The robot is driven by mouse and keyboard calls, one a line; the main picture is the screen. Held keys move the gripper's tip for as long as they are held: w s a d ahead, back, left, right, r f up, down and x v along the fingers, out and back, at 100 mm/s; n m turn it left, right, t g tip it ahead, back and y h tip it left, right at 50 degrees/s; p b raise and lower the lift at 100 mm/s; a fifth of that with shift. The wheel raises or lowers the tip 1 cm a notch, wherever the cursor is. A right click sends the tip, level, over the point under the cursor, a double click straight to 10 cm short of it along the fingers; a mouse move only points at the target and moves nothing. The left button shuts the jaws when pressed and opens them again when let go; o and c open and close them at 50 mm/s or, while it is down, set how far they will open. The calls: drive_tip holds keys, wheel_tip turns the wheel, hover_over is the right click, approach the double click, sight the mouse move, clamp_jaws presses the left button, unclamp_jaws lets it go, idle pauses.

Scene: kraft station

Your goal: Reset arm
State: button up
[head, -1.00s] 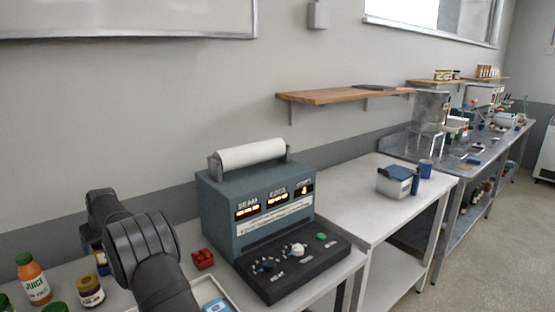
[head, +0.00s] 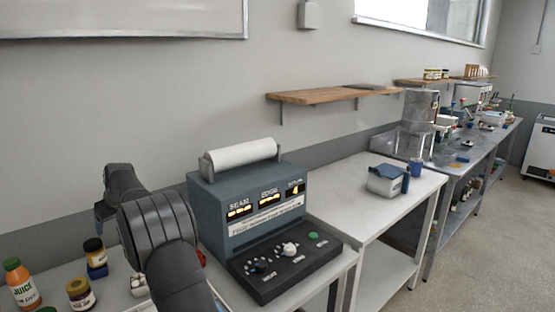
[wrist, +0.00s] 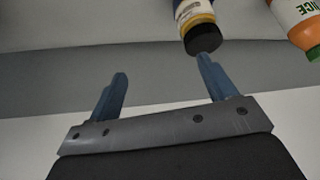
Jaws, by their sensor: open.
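My gripper (wrist: 157,92) shows in the wrist view with its two blue fingers spread wide and nothing between them. A jar with a black lid (wrist: 201,38) appears upside down just beyond the right fingertip; I cannot tell whether they touch. In the head view only my dark arm links show and the gripper's fingers are hidden.
A juice bottle (head: 21,285) and another jar (head: 80,294) stand at the lower left. A grey-blue machine (head: 245,200) with lit displays and knobs stands right of my arm. A white box (head: 383,181) sits on the table beyond. A wooden shelf (head: 330,95) is on the wall.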

drive_tip(key=w+d+f+m+t+h, duration=0.25)
drive_tip(key=d+m, duration=0.25)
drive_tip(key=d, duration=0.3)
drive_tip(key=w+d+f+m+t+h, duration=0.1)
drive_tip(key=w+d+m+h, duration=0.1)
drive_tip(key=w+d+m, duration=0.45)
drive_tip(key=s+a+f+n, duration=0.1)
drive_tip(key=s+a+f, duration=0.2)
drive_tip(key=a, duration=0.1)
drive_tip(key=shift+s+a+f, duration=0.2)
drive_tip(key=shift+s+f, duration=0.1)
drive_tip(key=shift+f, duration=0.05)
drive_tip(key=shift+g, duration=0.25)
